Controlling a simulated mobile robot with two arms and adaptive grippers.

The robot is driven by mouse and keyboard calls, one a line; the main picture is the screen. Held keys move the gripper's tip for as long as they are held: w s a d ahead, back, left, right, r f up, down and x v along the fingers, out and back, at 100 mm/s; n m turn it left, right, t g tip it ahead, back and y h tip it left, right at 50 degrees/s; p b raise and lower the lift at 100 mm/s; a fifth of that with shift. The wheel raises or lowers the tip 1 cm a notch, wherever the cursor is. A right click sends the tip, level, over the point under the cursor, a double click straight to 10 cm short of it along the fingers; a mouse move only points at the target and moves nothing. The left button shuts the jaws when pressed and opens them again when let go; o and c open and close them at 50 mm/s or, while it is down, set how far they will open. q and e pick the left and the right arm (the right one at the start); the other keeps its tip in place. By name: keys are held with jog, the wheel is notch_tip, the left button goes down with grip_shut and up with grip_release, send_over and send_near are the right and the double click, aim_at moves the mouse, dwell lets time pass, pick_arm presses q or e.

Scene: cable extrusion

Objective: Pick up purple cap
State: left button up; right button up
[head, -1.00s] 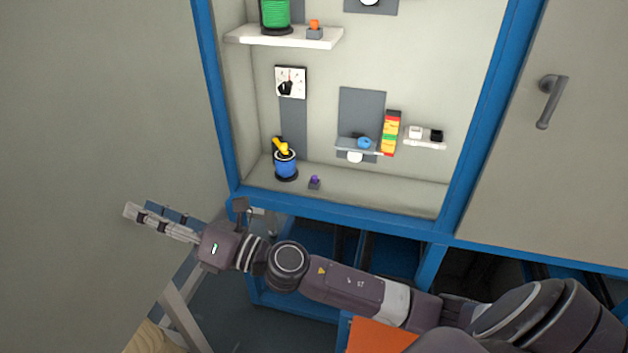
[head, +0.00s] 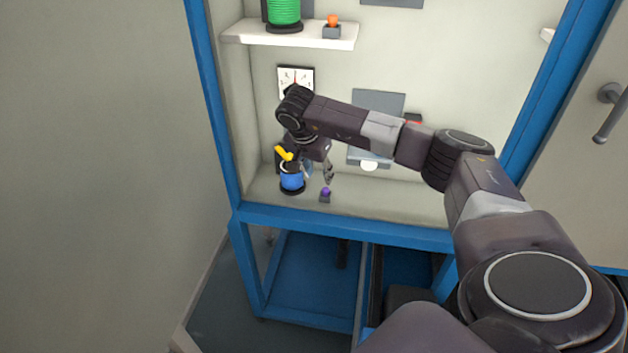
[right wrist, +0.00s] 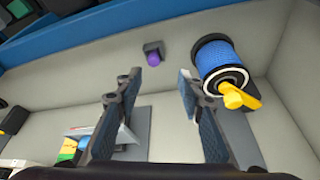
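The purple cap (head: 326,190) sits on a small grey block (head: 325,198) on the cabinet floor, near the front edge. In the right wrist view the purple cap (right wrist: 153,58) shows ahead of the fingertips and roughly between them. My right gripper (head: 318,172) is above and close to the cap, pointing down. In the right wrist view my right gripper (right wrist: 155,82) has its two fingers wide apart with nothing between them. My left gripper is not in view.
A blue spool (head: 292,180) with a yellow handle (head: 284,153) stands just left of the cap, near the right gripper. A white shelf (head: 300,36) above holds a green spool (head: 284,12) and an orange cap (head: 333,20). Blue frame bars (head: 340,225) edge the cabinet.

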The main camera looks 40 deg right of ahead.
aim_at(325, 189)
jog(key=b, duration=0.1)
jog(key=d+f+b, duration=0.1)
jog(key=f, duration=0.1)
jog(key=shift+s+d+f+b, duration=0.25)
jog(key=shift+b, duration=0.15)
jog(key=b+x, duration=0.3)
jog(key=shift+s+a+f+b, duration=0.15)
jog(key=shift+f+b, duration=0.2)
jog(key=shift+f, duration=0.1)
jog(key=shift+d+f+b, duration=0.25)
jog(key=shift+f+b, duration=0.1)
jog(key=shift+f, duration=0.05)
jog(key=shift+r, duration=0.15)
jog(key=shift+c, duration=0.7)
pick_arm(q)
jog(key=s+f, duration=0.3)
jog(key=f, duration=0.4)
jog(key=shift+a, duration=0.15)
pick_arm(e)
jog(key=c, duration=0.8)
